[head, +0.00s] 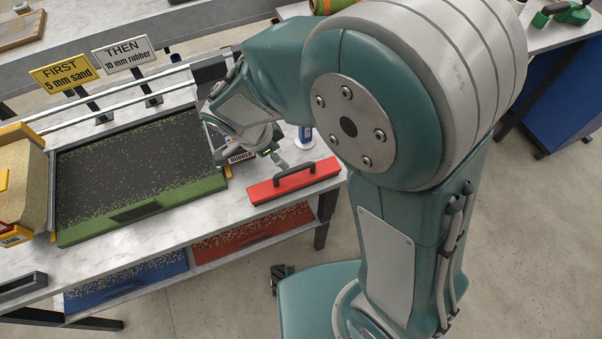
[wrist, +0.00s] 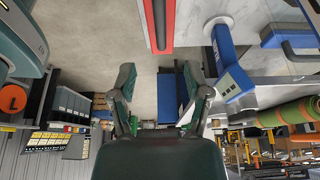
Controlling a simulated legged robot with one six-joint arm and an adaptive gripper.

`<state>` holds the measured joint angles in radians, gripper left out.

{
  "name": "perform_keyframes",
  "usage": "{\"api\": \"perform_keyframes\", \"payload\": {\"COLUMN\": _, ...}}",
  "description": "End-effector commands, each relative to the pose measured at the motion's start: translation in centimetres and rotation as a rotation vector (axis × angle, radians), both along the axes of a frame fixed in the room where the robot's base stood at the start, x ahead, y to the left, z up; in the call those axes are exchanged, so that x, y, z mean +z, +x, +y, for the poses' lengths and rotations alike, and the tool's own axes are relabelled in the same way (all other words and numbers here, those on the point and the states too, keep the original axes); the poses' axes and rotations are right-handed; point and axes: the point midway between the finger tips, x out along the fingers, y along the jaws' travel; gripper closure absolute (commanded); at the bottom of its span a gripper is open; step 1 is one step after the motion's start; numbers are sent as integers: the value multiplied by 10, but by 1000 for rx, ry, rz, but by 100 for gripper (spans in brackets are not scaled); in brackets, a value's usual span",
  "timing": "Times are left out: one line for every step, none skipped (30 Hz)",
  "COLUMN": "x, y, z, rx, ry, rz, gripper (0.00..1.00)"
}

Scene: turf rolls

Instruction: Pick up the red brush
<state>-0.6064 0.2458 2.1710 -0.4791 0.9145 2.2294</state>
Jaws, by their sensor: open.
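The red brush (head: 292,184), a long red block with a dark bar handle on top, lies on the white marble bench (head: 200,222) near its right end. In the wrist view the red brush (wrist: 166,14) shows only in part, as a red strip with a dark handle at the top edge. My gripper (head: 272,156) is just behind the brush in the head view, partly hidden by my arm. In the wrist view my gripper (wrist: 159,78) has its two fingers spread apart with nothing between them. It appears apart from the brush.
A green-edged turf tray (head: 130,213) lies left of the brush, with a sand-coloured container (head: 22,180) beyond it. Red (head: 250,232) and blue (head: 125,280) bins sit below the bench.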

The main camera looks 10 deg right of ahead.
Motion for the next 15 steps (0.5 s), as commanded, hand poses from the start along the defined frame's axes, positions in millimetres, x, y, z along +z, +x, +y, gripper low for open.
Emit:
{"api": "perform_keyframes", "payload": {"x": -8, "y": 0, "z": -2, "rx": -2, "ry": -3, "rz": 4, "gripper": 37}}
{"api": "perform_keyframes", "payload": {"x": -12, "y": 1, "z": -4, "rx": -3, "ry": -4, "rz": 6, "gripper": 37}}
{"api": "perform_keyframes", "payload": {"x": -19, "y": 1, "z": -7, "rx": -2, "ry": -4, "rz": 6, "gripper": 37}}
{"api": "perform_keyframes", "payload": {"x": -24, "y": 2, "z": -9, "rx": -1, "ry": -4, "rz": 7, "gripper": 37}}
{"api": "perform_keyframes", "payload": {"x": -28, "y": 3, "z": -11, "rx": -2, "ry": -3, "rz": 6, "gripper": 37}}
{"api": "perform_keyframes", "payload": {"x": -34, "y": 3, "z": -14, "rx": -2, "ry": -2, "rz": 5, "gripper": 37}}
{"api": "perform_keyframes", "payload": {"x": -37, "y": 4, "z": -16, "rx": -2, "ry": -1, "rz": 4, "gripper": 37}}
{"api": "perform_keyframes", "payload": {"x": -40, "y": 4, "z": -18, "rx": -2, "ry": -1, "rz": 4, "gripper": 37}}
{"api": "perform_keyframes", "payload": {"x": -43, "y": 5, "z": -19, "rx": -2, "ry": 0, "rz": 5, "gripper": 37}}
{"api": "perform_keyframes", "payload": {"x": -44, "y": 5, "z": -20, "rx": -2, "ry": 1, "rz": 4, "gripper": 37}}
{"api": "perform_keyframes", "payload": {"x": -46, "y": 5, "z": -21, "rx": -1, "ry": 2, "rz": 3, "gripper": 37}}
{"api": "perform_keyframes", "payload": {"x": -48, "y": 5, "z": -23, "rx": -1, "ry": 3, "rz": 4, "gripper": 37}}
{"api": "perform_keyframes", "payload": {"x": -51, "y": 6, "z": -25, "rx": -2, "ry": 3, "rz": 5, "gripper": 37}}
{"api": "perform_keyframes", "payload": {"x": -54, "y": 6, "z": -28, "rx": -1, "ry": 3, "rz": 5, "gripper": 37}}
{"api": "perform_keyframes", "payload": {"x": -60, "y": 7, "z": -31, "rx": -2, "ry": 4, "rz": 6, "gripper": 37}}
